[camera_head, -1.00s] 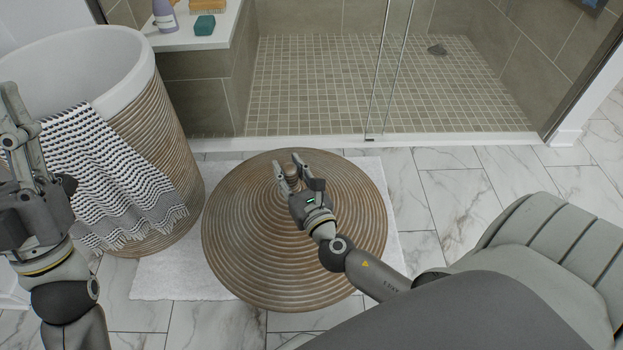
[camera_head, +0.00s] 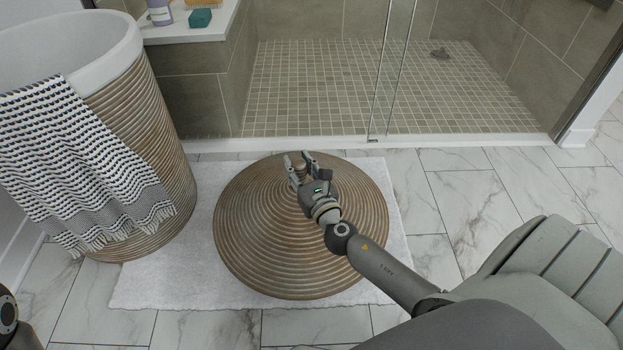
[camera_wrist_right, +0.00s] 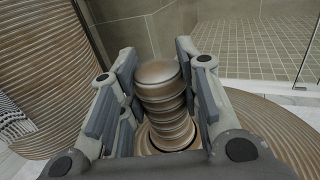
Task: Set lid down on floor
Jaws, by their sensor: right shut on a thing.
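The lid (camera_head: 300,245) is a large round brown disc with concentric ridges, seen in the head view over the white mat. My right gripper (camera_head: 303,164) is at the lid's knob, near its top middle. In the right wrist view the ribbed knob (camera_wrist_right: 160,90) stands between the two fingers of my right gripper (camera_wrist_right: 157,75), which is shut on it. The lid looks roughly level. Whether its underside touches the mat cannot be told. Only a small dark part of my left arm shows at the lower left; its gripper is out of view.
A tall ribbed hamper (camera_head: 150,105) with a white rim stands open at the left, a black-and-white towel (camera_head: 85,160) draped over it. The white mat (camera_head: 150,285) lies on marble tiles (camera_head: 470,200). A shower with a glass door (camera_head: 388,70) is behind. Free floor lies right of the mat.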

